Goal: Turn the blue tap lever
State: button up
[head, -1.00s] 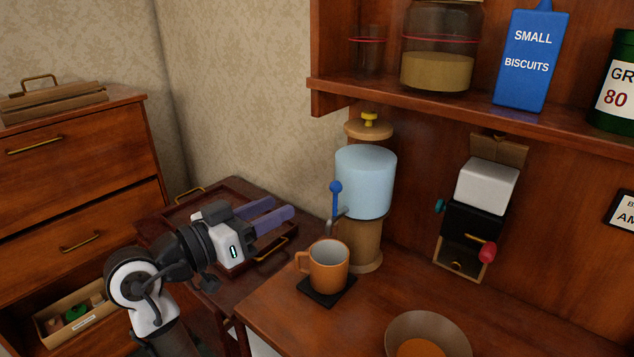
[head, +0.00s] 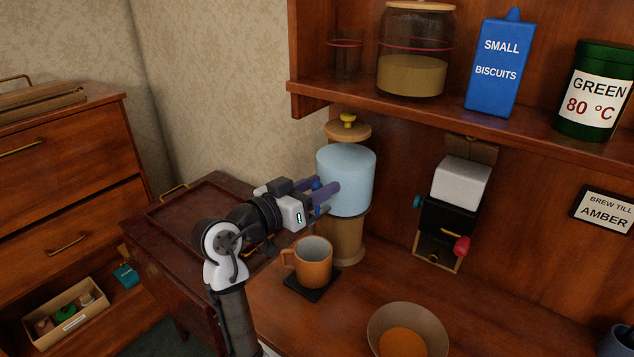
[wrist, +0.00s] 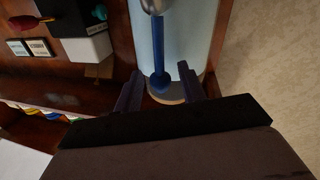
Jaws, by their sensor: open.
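The blue tap lever shows in the wrist view (wrist: 159,48) as a blue rod with a round knob, running up to a grey metal tap (wrist: 153,5). In the head view only a bit of its knob (head: 317,184) shows; my gripper hides the rest. The tap belongs to a pale blue dispenser tank (head: 347,180) on a wooden stand. My gripper (head: 327,198) is open at the tank's left front. In the wrist view its two dark fingers (wrist: 159,80) stand one on each side of the knob, with gaps visible. I see no clear contact.
An orange mug (head: 313,262) stands on a black mat (head: 310,286) below my gripper. A wooden bowl (head: 407,335) is at the front. A shelf (head: 430,107) with jars runs above.

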grip_shut()
dwell(0.3)
